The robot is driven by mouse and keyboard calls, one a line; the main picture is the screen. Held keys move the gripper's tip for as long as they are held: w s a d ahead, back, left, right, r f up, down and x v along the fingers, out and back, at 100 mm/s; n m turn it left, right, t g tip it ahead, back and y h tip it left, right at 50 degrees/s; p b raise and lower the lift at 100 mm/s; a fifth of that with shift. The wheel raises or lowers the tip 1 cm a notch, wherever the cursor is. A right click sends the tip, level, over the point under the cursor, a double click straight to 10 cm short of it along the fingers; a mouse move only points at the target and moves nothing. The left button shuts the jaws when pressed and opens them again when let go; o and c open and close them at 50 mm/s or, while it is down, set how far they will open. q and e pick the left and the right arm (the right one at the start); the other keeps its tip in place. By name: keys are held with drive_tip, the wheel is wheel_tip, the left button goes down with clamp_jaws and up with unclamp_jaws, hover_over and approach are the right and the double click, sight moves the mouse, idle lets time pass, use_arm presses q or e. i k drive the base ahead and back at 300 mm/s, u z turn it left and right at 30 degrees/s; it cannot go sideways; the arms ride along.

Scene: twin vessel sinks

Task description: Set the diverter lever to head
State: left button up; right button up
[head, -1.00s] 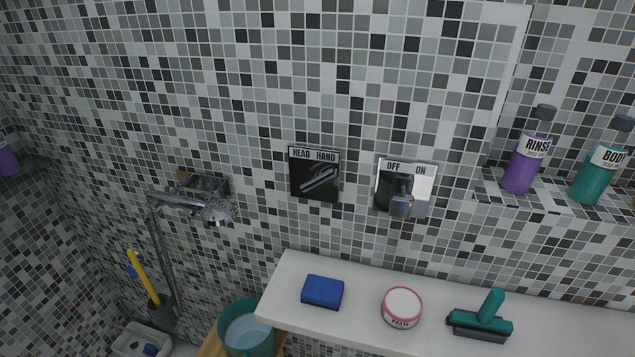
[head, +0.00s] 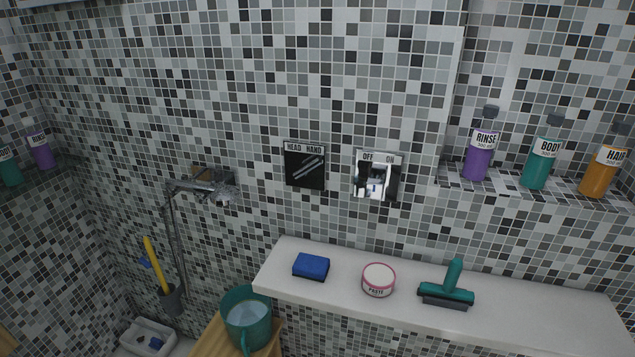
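The diverter plate (head: 305,167) is a dark square on the tiled wall, with HEAD at the left and HAND at the right of its top label. Its lever (head: 308,168) shows as a pale slanted bar, its upper end toward the HAND side. Neither of my grippers is in the head view, so nothing of mine touches the lever.
An OFF/ON plate (head: 377,177) is to the right. Below, a white ledge (head: 530,308) holds a blue sponge (head: 311,267), a paste tub (head: 378,280) and a teal squeegee (head: 447,287). A hand shower (head: 212,188) hangs at left. Bottles stand on a niche shelf (head: 510,188).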

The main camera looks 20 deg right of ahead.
sight(300, 173)
drive_tip(key=u, duration=1)
drive_tip(key=i, duration=0.85)
drive_tip(key=z, duration=0.4)
